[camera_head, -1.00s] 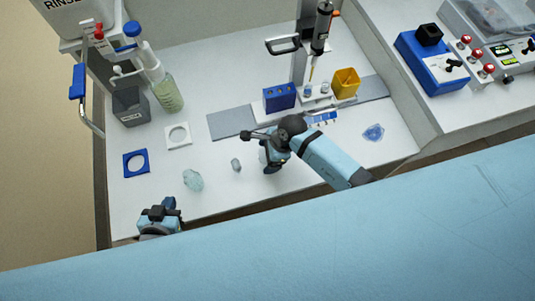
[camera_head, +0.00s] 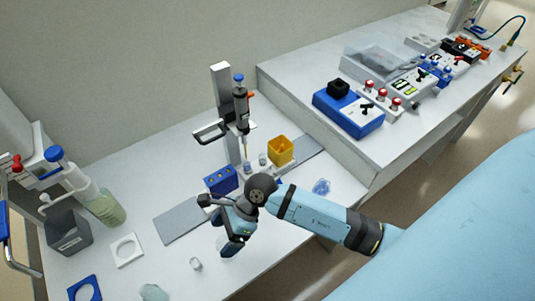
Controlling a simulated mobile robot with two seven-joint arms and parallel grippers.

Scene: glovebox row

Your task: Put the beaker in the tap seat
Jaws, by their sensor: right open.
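Two square seats with round openings lie on the left of the bench: a white one (camera_head: 126,250) and a blue one (camera_head: 85,290), the latter cut by the lower edge. I cannot tell which is the tap seat. A pale clear vessel (camera_head: 153,292) at the lower edge and a small clear vessel (camera_head: 195,263) stand apart on the bench; which is the beaker is unclear. My right gripper (camera_head: 219,224) is open over the front of the bench, its fingers spread. Something clear shows faintly by its lower finger. My left gripper is out of view.
A grey container (camera_head: 68,232) and a wash bottle (camera_head: 104,208) stand at the left. A pipette stand (camera_head: 222,105), blue rack (camera_head: 220,180) and yellow bin (camera_head: 280,150) stand behind my right gripper. A blue clear piece (camera_head: 321,187) lies to its right.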

